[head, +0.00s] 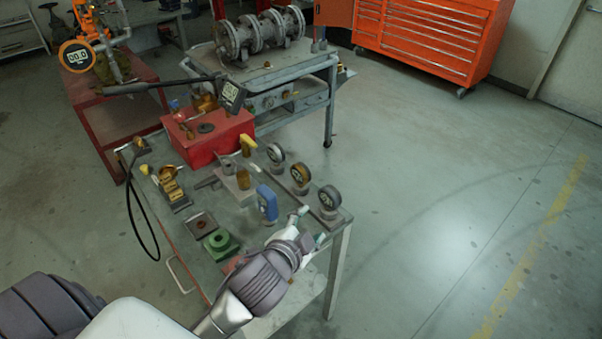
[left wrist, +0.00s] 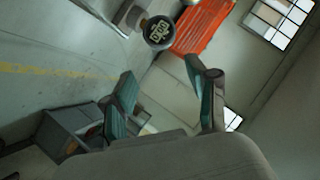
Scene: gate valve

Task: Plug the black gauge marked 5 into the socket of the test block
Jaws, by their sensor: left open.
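Three round dark gauges stand in a row on grey bases along the right side of the bench: a far one (head: 276,153), a middle one (head: 300,175) and a near one (head: 329,199). Their markings are too small to read in the head view. My left gripper (head: 310,227) is open and empty at the bench's near right edge, apart from the near gauge. The left wrist view shows its spread fingers (left wrist: 166,92) and a round dark gauge (left wrist: 157,31) beyond them. I cannot tell for sure which piece is the test block. My right gripper is not in view.
The bench (head: 170,225) also holds a blue meter (head: 267,205), a green block (head: 220,244), a red box (head: 212,140), a grey fixture with yellow handle (head: 238,183) and brass fittings (head: 170,185). An orange tool cabinet (head: 430,40) stands behind. The floor right is clear.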

